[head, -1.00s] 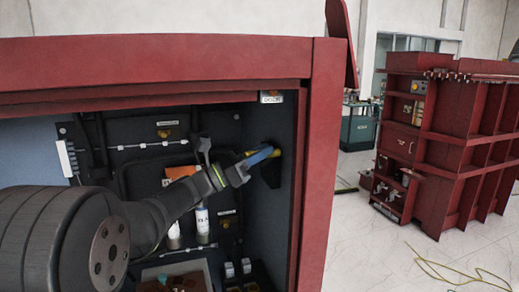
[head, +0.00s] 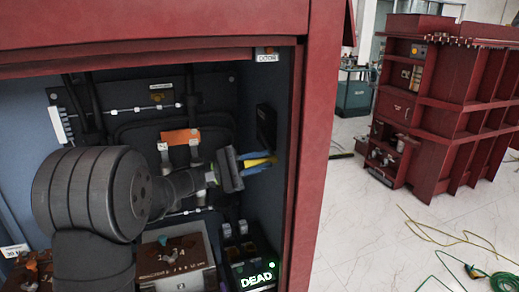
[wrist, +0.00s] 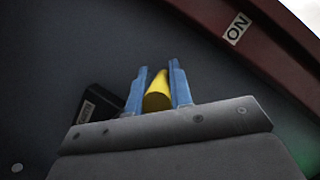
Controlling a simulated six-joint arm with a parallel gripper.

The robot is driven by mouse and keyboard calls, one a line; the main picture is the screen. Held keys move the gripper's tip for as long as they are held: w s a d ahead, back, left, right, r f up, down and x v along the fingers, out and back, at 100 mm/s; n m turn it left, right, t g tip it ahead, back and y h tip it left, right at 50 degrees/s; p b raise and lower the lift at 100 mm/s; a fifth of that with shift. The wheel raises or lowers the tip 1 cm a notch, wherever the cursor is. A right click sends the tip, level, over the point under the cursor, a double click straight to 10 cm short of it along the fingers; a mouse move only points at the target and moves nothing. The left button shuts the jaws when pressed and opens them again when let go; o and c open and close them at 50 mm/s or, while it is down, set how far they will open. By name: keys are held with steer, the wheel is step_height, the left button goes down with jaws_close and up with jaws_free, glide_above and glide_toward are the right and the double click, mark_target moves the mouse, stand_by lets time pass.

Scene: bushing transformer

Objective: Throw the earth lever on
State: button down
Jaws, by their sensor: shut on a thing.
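The earth lever shows as a yellow handle (head: 258,162) on the cabinet's right inner wall, below a black plate (head: 266,125). My gripper (head: 262,160) has its blue fingers on either side of the handle. In the wrist view, the yellow handle (wrist: 157,92) sits between the two blue fingers of my gripper (wrist: 155,82), which is shut on it. A black part with a small label (wrist: 97,105) lies to the left of the fingers. An "ON" label (wrist: 237,28) is on the red frame at upper right. The lever's pivot is hidden.
The red cabinet frame (head: 318,150) stands close to the right of my gripper. Below are a box reading "DEAD" with a green light (head: 255,272) and a brown-topped box (head: 172,258). An orange part (head: 180,137) is at the back. Another red cabinet (head: 440,110) stands outside.

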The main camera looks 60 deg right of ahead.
steer(key=shift+w+d+f+m+y, duration=0.1)
steer(key=shift+w+f+m+y, duration=0.1)
steer(key=shift+f+m, duration=0.25)
steer(key=shift+w+d+f+m+y, duration=0.1)
steer(key=shift+f+m+y, duration=0.1)
steer(key=shift+f+m, duration=0.2)
steer(key=shift+w+d+f, duration=0.1)
steer(key=shift+d+f, duration=0.05)
steer(key=shift+f, duration=0.35)
steer(key=shift+w+d+f, duration=0.1)
steer(key=shift+f, duration=0.5)
steer(key=c, duration=1.3)
jaws_free()
steer(key=shift+w, duration=0.1)
steer(key=v, duration=1.7)
steer(key=shift+w+a, duration=0.1)
